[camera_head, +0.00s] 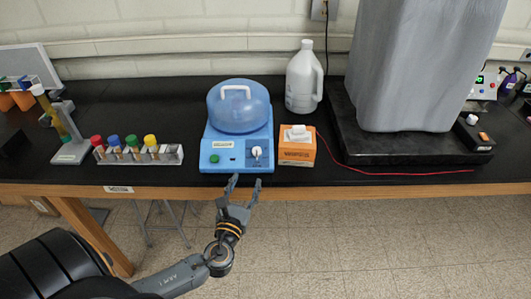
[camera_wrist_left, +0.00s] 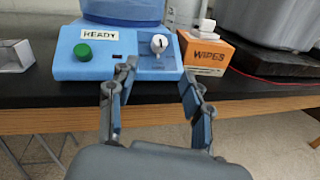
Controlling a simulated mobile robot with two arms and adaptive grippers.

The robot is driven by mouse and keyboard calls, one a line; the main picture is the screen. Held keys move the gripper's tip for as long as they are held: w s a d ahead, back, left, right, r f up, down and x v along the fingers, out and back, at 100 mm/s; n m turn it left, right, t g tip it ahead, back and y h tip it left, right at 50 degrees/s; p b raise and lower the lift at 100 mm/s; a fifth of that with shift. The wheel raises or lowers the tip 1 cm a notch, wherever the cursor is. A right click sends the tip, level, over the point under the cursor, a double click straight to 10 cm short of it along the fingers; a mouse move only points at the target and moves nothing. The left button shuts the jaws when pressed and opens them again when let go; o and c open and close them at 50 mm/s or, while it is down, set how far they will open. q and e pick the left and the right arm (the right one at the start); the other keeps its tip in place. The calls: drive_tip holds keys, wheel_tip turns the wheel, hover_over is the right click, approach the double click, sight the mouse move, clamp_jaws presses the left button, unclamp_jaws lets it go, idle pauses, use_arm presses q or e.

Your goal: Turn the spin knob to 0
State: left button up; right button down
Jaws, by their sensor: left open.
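A blue centrifuge (camera_head: 237,159) with a translucent blue domed lid (camera_head: 238,108) stands on the black bench. Its white spin knob (camera_head: 256,151) is on the front panel at the right, with a dark mark on its face. In the left wrist view the knob (camera_wrist_left: 159,44) shows ahead, with a green button (camera_wrist_left: 82,52) and a READY label to its left. My left gripper (camera_head: 245,181) is open and empty, in front of the bench edge and just below the knob. Its fingers (camera_wrist_left: 157,76) point toward the panel and do not touch the knob. My right gripper is out of view.
An orange WIPES box (camera_head: 297,151) stands close to the right of the centrifuge. A rack (camera_head: 170,155) with colour-capped tubes stands to the left. A white jug (camera_head: 303,80) is behind. A red cord (camera_head: 375,172) runs along the bench at right. The bench's wooden front edge (camera_head: 400,188) lies below.

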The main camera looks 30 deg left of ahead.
use_arm(q)
drive_tip(key=p, duration=0.1)
approach(256, 155)
drive_tip(key=x, duration=0.3)
drive_tip(key=p+x, duration=0.1)
drive_tip(key=x, duration=0.5)
drive_tip(key=shift+w+a+f, duration=0.1)
drive_tip(key=shift+w+a, duration=0.15)
drive_tip(key=shift+w, duration=0.35)
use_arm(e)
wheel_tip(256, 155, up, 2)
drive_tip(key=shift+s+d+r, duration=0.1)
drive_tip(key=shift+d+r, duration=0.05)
use_arm(q)
clamp_jaws()
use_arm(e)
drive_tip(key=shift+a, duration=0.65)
